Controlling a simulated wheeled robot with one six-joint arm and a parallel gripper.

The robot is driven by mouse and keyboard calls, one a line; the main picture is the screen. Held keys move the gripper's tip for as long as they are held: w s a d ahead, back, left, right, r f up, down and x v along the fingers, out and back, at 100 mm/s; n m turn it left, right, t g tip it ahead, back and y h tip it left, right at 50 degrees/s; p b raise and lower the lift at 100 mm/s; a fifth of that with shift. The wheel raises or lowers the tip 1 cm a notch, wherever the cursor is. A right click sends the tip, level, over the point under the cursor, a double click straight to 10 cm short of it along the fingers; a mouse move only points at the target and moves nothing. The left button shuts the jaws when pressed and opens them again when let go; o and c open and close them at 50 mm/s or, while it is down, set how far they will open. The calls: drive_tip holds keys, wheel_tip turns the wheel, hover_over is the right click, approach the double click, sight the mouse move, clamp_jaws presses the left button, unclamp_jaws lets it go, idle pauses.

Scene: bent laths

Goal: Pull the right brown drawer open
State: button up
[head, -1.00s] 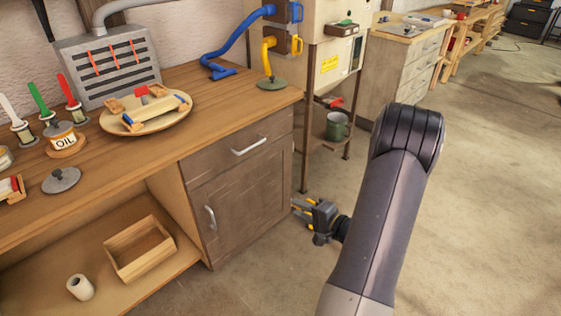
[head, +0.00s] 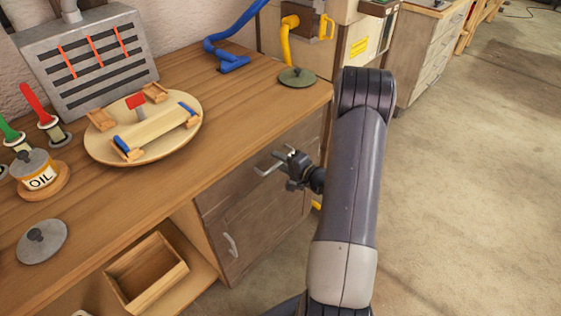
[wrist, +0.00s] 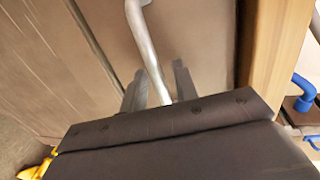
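The brown drawer (head: 222,200) is closed, set under the right part of the wooden worktop. Its pale metal handle (head: 262,172) is partly hidden by my gripper (head: 287,158), which is right at the drawer front. In the wrist view the handle (wrist: 147,45) runs down between the two dark fingers of my gripper (wrist: 158,88). The fingers stand apart, with a gap on each side of the bar. The drawer front (wrist: 205,35) lies close behind. Whether a finger touches the handle I cannot tell.
Below the drawer is a brown cabinet door (head: 255,235) with its own handle (head: 230,245). Open floor (head: 460,200) lies to the right.

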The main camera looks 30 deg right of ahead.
drive_tip(key=shift+c, duration=0.6)
clamp_jaws()
drive_tip(key=f+b+v, duration=0.2)
drive_tip(key=b+v, duration=0.1)
drive_tip(key=v, duration=0.8)
drive_tip(key=s+f+b+v, duration=0.1)
drive_tip(key=b+v, duration=0.3)
drive_tip(key=v, duration=0.7)
drive_tip(key=f+b+v, duration=0.3)
drive_tip(key=f+v, duration=0.1)
drive_tip(key=v, duration=0.7)
drive_tip(key=shift+s+d, duration=0.2)
drive_tip(key=shift+s, duration=0.25)
